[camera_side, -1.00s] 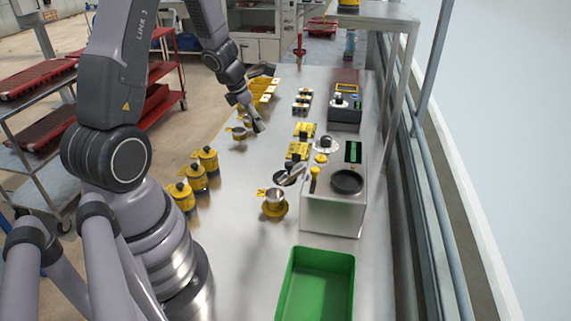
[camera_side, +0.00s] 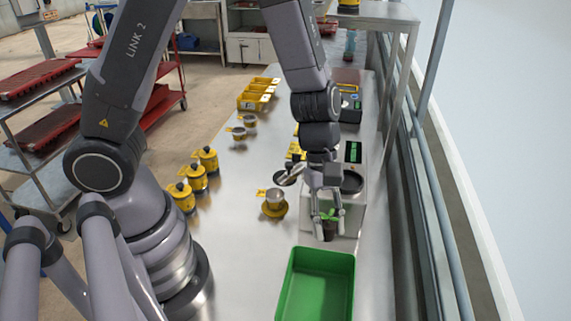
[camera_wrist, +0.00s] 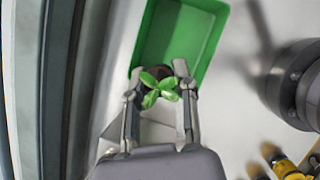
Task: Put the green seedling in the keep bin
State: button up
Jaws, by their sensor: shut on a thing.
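The green seedling (camera_side: 327,215) has several bright leaves and a small dark pot. My gripper (camera_side: 326,222) is shut on it, in front of the grey machine and just behind the green bin. In the wrist view the seedling's leaves (camera_wrist: 158,90) show between my two fingers (camera_wrist: 160,98), with a bit of the dark pot behind them. The green bin (camera_side: 318,254), likely the keep bin, stands at the front of the table and looks empty. In the wrist view the bin (camera_wrist: 210,52) lies just beyond my fingertips.
A grey machine (camera_side: 348,222) with a round dark pan stands behind my gripper. Several yellow canisters (camera_side: 196,178) line the table's left side. A window wall with pipes runs along the right.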

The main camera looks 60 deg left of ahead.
jog(key=s+d+m, duration=0.2)
jog(key=s, duration=0.1)
send_over(317, 313)
jog(key=a, duration=0.1)
notch_tip(317, 313, down, 8)
jog(key=shift+g, duration=0.4)
jog(key=f, duration=0.9)
jog(key=shift+w+a+f, duration=0.1)
jog(key=shift+w+f, duration=0.1)
jog(key=shift+w, duration=0.1)
jog(key=shift+f, duration=0.1)
jog(key=o, duration=0.9)
